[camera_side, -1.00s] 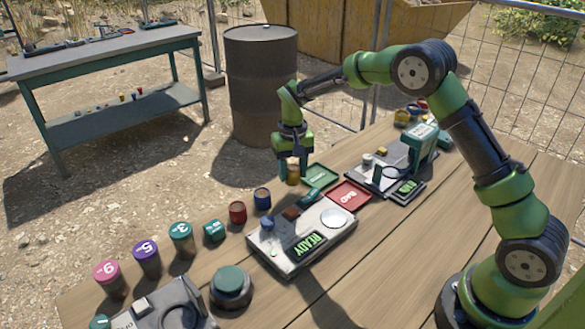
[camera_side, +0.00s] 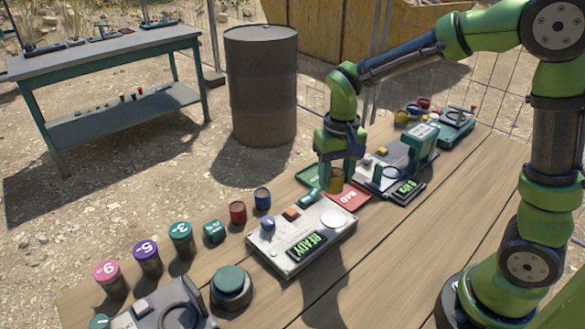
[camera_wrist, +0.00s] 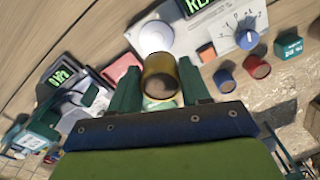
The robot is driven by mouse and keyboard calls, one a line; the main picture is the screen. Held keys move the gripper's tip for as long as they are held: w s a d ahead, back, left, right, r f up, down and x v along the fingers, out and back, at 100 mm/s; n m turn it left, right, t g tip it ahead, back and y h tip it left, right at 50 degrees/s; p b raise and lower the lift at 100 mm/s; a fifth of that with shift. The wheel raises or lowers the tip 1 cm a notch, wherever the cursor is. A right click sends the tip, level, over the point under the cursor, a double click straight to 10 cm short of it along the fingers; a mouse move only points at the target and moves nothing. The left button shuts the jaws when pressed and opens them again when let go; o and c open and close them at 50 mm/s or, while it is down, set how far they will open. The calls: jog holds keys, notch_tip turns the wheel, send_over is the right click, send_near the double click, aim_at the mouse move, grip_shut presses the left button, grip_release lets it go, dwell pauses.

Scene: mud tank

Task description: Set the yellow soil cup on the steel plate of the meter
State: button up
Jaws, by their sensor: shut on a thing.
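The yellow soil cup (camera_side: 336,183) is held between the fingers of my gripper (camera_side: 338,174) in the side view. My gripper is shut on it, above the red BAD tray and just behind the meter. In the wrist view the cup (camera_wrist: 160,76) sits upright-looking between the two green fingers (camera_wrist: 160,88), its open top facing the camera. The meter (camera_side: 283,254) is a pale box with a lit READY display. Its round steel plate (camera_side: 333,221) is bare at the right end. In the wrist view the plate (camera_wrist: 155,38) lies just beyond the cup.
The red BAD tray (camera_side: 352,197) and a green tray (camera_side: 306,174) lie behind the meter. A blue cup (camera_side: 262,197), red cup (camera_side: 237,211) and teal block (camera_side: 213,231) stand to its left. A device with a green display (camera_side: 403,189) stands at right. Bare planks lie in front.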

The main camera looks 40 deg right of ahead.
jog(key=shift+s+f, duration=0.45)
jog(key=shift+f, duration=2.7)
jog(key=shift+f, duration=1.1)
jog(key=o, duration=1.6)
jog(key=shift+c, duration=0.2)
jog(key=shift+r, duration=0.15)
jog(key=shift+r, duration=3.65)
jog(key=shift+f, duration=0.1)
